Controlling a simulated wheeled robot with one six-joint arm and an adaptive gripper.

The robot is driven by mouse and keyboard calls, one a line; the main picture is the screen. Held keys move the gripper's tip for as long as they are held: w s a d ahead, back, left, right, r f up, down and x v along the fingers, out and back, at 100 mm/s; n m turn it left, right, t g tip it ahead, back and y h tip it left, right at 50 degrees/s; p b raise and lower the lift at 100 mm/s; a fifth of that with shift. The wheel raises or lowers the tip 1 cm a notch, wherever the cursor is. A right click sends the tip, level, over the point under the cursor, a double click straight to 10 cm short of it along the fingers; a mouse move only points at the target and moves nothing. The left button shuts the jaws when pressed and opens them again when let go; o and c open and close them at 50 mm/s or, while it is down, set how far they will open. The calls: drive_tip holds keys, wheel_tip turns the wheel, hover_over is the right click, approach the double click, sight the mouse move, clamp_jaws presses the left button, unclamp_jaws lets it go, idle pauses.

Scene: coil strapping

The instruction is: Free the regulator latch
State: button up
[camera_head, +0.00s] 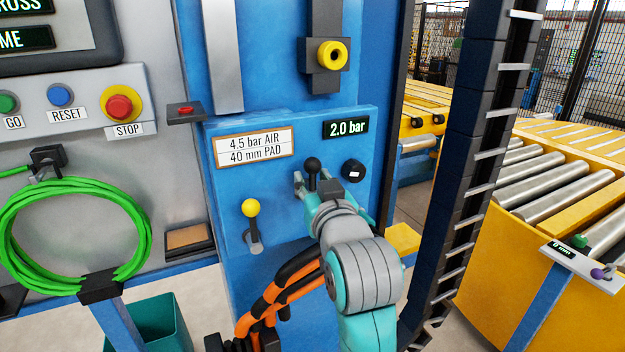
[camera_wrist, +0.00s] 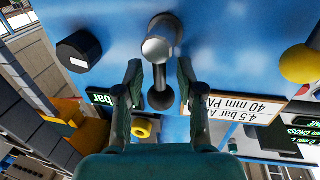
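A black-ball lever (camera_head: 312,164) stands on the blue panel, below the card and the 2.0 bar display. No label names it as the regulator latch. In the wrist view, its black ball (camera_wrist: 160,101) lies between my fingers, with a grey metal piece (camera_wrist: 157,47) above it in the picture. My gripper (camera_head: 306,178) is at this lever; in the wrist view it is open (camera_wrist: 157,75), one finger on each side, with gaps visible. A black knob with a white mark (camera_head: 353,170) is to the right; it also shows in the wrist view (camera_wrist: 78,52).
A card (camera_head: 255,146) reads 4.5 bar AIR, 40 mm PAD; the display (camera_head: 346,128) reads 2.0 bar. A yellow-ball lever (camera_head: 250,208) is at lower left of the panel. A yellow round part (camera_head: 332,55) sits above. A dark cable chain (camera_head: 466,160) rises at right.

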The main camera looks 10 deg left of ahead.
sight(291, 183)
drive_tip(key=shift+w+a, duration=0.15)
drive_tip(key=shift+w, duration=0.25)
clamp_jaws()
drive_tip(key=shift+a, duration=0.1)
drive_tip(key=n, duration=0.4)
drive_tip(key=shift+s+a+f+t, duration=0.15)
drive_tip(key=shift+s+a+t, duration=0.2)
drive_tip(key=shift+a+t, duration=0.05)
drive_tip(key=shift+s+a+f+n+y, duration=0.15)
drive_tip(key=shift+a+f+n+y, duration=0.25)
drive_tip(key=shift+n, duration=1.45)
drive_tip(key=shift+s+a+f+n+y, duration=0.1)
drive_tip(key=shift+s+f+n+y, duration=0.35)
drive_tip(key=shift+n, duration=1.45)
drive_tip(key=shift+w+a+f+n+y, duration=0.2)
drive_tip(key=shift+n+y, duration=0.45)
drive_tip(key=shift+n, duration=1.2)
drive_tip(key=shift+s, duration=0.1)
